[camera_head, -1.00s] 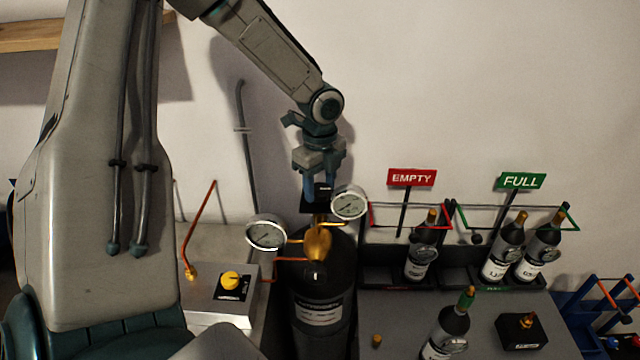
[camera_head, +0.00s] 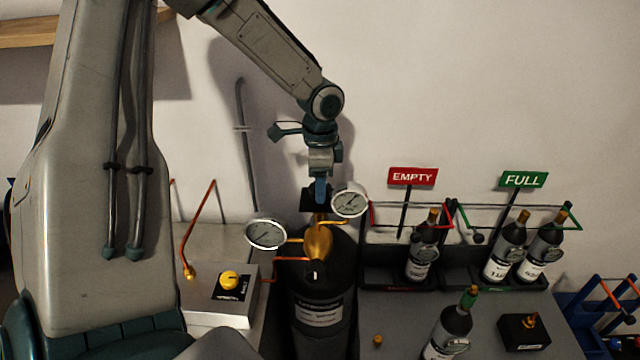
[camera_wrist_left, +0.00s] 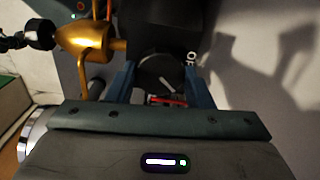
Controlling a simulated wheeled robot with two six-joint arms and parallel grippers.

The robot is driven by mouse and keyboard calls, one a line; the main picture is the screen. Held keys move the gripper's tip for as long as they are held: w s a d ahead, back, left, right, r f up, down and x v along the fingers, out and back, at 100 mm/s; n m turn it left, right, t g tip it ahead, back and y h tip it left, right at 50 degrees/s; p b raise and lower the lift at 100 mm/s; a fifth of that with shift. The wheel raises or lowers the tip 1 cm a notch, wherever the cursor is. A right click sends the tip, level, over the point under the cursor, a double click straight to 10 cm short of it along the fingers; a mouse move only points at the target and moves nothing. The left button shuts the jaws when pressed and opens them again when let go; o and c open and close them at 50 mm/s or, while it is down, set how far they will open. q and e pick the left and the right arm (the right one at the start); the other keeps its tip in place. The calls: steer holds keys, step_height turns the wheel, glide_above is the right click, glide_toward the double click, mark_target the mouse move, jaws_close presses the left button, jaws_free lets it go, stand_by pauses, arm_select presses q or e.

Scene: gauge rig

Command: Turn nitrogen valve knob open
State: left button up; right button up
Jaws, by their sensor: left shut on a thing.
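The black nitrogen cylinder (camera_head: 322,285) stands upright in the middle of the head view, with a brass regulator (camera_head: 318,243) and two round gauges, one at left (camera_head: 265,234) and one at right (camera_head: 349,203). My left gripper (camera_head: 320,199) points down at the valve on top. In the left wrist view, a dark round knob (camera_wrist_left: 160,72) with a pale line sits between the two blue fingers of the gripper (camera_wrist_left: 158,88), which is shut on it. In the head view the fingers and wrist hide the knob. My right gripper is out of view.
A steel box with a yellow knob (camera_head: 230,281) and copper pipes is left of the cylinder. At right, dark bottles stand in racks under an EMPTY sign (camera_head: 412,177) and a FULL sign (camera_head: 522,180). One bottle (camera_head: 449,328) and a black box (camera_head: 523,331) stand in front.

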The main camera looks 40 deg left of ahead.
arm_select(q)
steer(key=n, duration=0.4)
steer(key=shift+b, duration=0.35)
steer(key=shift+w+r+n, duration=0.1)
steer(key=shift+n, duration=1.8)
steer(key=o, duration=1)
steer(key=shift+b, duration=0.3)
